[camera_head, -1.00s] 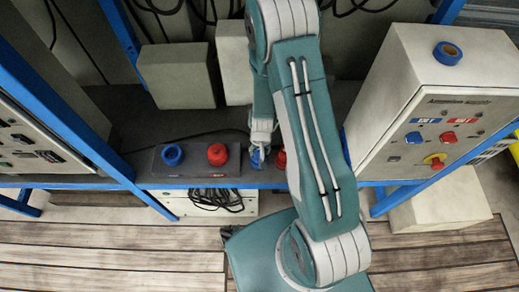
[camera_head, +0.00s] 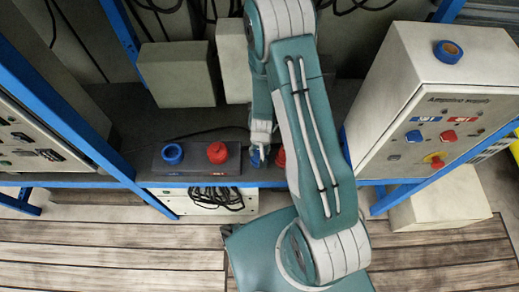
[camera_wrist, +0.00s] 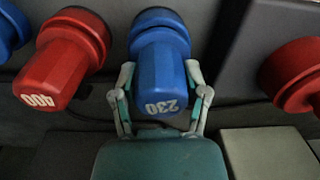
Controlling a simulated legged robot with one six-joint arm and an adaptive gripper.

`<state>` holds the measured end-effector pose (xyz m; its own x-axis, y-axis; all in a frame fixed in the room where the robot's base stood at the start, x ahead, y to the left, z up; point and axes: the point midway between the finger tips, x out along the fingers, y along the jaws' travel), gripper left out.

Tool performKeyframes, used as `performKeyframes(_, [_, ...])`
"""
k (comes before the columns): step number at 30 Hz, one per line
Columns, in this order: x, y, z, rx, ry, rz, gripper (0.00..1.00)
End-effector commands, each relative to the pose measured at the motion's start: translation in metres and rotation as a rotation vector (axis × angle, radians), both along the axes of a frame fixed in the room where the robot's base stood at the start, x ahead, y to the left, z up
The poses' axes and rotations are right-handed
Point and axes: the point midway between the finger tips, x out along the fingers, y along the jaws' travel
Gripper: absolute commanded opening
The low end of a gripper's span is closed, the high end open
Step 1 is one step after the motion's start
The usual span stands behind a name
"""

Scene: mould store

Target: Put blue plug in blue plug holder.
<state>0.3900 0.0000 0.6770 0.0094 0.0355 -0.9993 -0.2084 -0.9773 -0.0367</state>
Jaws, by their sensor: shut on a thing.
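The blue plug (camera_wrist: 163,75), marked 230, stands between the two fingers of my gripper (camera_wrist: 160,92) in the wrist view. The fingers are shut on its sides. In the head view my gripper (camera_head: 261,139) reaches down over the blue plug (camera_head: 256,157), which is partly covered by the fingers. A dark panel (camera_head: 190,168) lies to the left of it, apart from the gripper.
A red plug (camera_wrist: 60,62) marked 400 stands close beside the held plug. Another blue piece (camera_wrist: 10,28) is at the wrist view's left edge. A grey cabinet (camera_head: 440,120) with a roll of blue tape (camera_head: 448,53) stands at right. Blue frame posts (camera_head: 62,118) stand at left.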

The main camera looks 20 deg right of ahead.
Motion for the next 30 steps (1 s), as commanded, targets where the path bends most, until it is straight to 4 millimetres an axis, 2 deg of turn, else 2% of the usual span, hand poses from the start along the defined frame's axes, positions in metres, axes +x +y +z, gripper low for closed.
performKeyframes(14, [-0.0001, 0.0001, -0.0033, 0.0, 0.0, 0.0, 0.03])
performKeyframes(15, [-0.0001, 0.0001, -0.0033, 0.0, 0.0, 0.0, 0.77])
performKeyframes(16, [-0.0001, 0.0001, -0.0033, 0.0, 0.0, 0.0, 0.9])
performKeyframes(17, [-0.0001, 0.0001, -0.0033, 0.0, 0.0, 0.0, 0.99])
performKeyframes(30, [-0.0003, 0.0002, -0.0034, 0.0, 0.001, 0.0, 1.0])
